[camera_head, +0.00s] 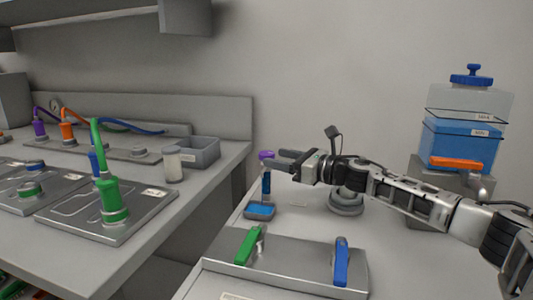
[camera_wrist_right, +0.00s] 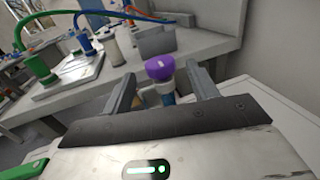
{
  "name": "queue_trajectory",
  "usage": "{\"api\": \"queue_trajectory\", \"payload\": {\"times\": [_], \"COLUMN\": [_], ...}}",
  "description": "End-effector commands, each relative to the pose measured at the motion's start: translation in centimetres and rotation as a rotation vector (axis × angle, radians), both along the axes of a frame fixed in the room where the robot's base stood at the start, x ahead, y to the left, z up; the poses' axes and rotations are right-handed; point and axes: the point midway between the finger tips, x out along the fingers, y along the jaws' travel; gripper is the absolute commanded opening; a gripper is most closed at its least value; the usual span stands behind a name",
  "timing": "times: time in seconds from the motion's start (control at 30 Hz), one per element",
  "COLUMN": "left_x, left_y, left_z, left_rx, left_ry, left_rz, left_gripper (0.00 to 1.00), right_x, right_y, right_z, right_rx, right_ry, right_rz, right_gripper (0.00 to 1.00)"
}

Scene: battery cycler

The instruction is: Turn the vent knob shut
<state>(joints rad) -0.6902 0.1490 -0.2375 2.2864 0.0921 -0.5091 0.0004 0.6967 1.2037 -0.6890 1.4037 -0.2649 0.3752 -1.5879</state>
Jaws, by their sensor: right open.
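A purple knob (camera_head: 266,155), which seems to be the vent knob, tops a slim upright post with a blue section (camera_head: 266,185). In the right wrist view the purple knob (camera_wrist_right: 160,67) shows between and just beyond the two fingers, with a white and blue body below it. My right gripper (camera_head: 274,160) reaches in from the right, roughly level, with its fingers spread at the knob. It is open and holds nothing. I cannot tell whether either finger touches the knob. My left gripper is not in view.
A plate (camera_head: 285,264) with a green handle (camera_head: 249,245) and a blue handle (camera_head: 341,262) lies in front. A blue liquid tank (camera_head: 462,140) with an orange handle (camera_head: 455,163) stands right. Hosed fixtures fill the left bench.

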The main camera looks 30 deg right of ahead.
Motion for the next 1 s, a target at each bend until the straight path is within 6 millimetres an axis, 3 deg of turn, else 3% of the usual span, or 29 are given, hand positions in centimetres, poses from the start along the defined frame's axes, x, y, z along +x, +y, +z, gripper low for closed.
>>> {"api": "queue_trajectory", "payload": {"times": [0.1,0.3,0.67,0.83,1.0], "left_x": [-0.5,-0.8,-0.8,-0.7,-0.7], "left_y": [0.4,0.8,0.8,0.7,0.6], "left_z": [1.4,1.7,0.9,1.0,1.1], "left_rx": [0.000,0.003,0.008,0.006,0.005], "left_ry": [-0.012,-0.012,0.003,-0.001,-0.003], "left_rz": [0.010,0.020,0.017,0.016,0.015], "left_gripper": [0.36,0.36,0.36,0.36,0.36], "right_x": [1.7,3.6,4.0,4.0,4.0], "right_y": [0.8,1.7,1.9,1.9,1.9], "right_z": [0.4,0.1,0.0,0.0,0.0], "right_rx": [0.001,0.001,-0.001,-0.001,0.000], "right_ry": [-0.003,0.000,0.000,0.000,0.001], "right_rz": [0.000,0.000,0.000,0.000,-0.002], "right_gripper": [0.59,0.59,0.59,0.14,0.14]}}
